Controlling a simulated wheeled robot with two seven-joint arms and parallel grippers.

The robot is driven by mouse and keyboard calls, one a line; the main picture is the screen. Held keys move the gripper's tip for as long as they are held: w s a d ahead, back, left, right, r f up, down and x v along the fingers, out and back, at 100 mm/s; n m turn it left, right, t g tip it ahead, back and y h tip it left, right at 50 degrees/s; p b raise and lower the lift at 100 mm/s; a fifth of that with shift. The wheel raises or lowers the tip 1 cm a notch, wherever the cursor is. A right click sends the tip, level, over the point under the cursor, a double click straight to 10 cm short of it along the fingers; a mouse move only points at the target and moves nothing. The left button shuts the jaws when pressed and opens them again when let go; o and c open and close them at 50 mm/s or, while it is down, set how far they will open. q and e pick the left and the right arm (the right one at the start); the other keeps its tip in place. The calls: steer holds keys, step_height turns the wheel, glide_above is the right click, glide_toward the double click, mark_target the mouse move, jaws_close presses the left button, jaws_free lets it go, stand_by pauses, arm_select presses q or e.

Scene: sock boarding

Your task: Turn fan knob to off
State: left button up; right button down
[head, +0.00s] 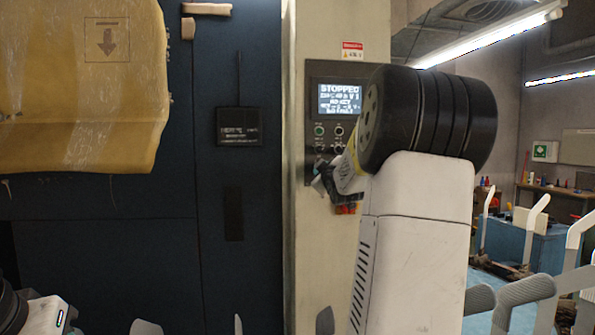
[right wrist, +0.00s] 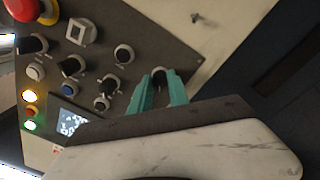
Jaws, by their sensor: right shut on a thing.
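The control panel (head: 312,98) is on the pale column in the head view, with a lit screen reading STOPPED (head: 340,100). In the right wrist view, the panel (right wrist: 105,35) carries several dark rotary knobs and buttons. My right gripper (right wrist: 158,78) has its two teal fingers on either side of a dark knob (right wrist: 158,76) at the end of a row, shut on it. The knob's label and pointer setting cannot be read. In the head view, my right arm hides most of this gripper and part of the panel. My left gripper is not in view.
A red mushroom button (right wrist: 22,8) and lit yellow and green lamps (right wrist: 30,97) are on the panel. A dark blue cabinet wall (head: 240,200) with a yellow cover (head: 80,90) is at left. A workshop area with a blue bench (head: 515,240) is at right.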

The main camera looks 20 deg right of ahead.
steer(key=shift+f, duration=0.1)
stand_by(0.3)
steer(key=c, duration=1.3)
jaws_free()
steer(key=shift+o, duration=0.2)
steer(key=shift+s, duration=0.1)
steer(key=v, duration=0.7)
steer(key=shift+s, duration=0.25)
steer(key=shift+a, duration=0.15)
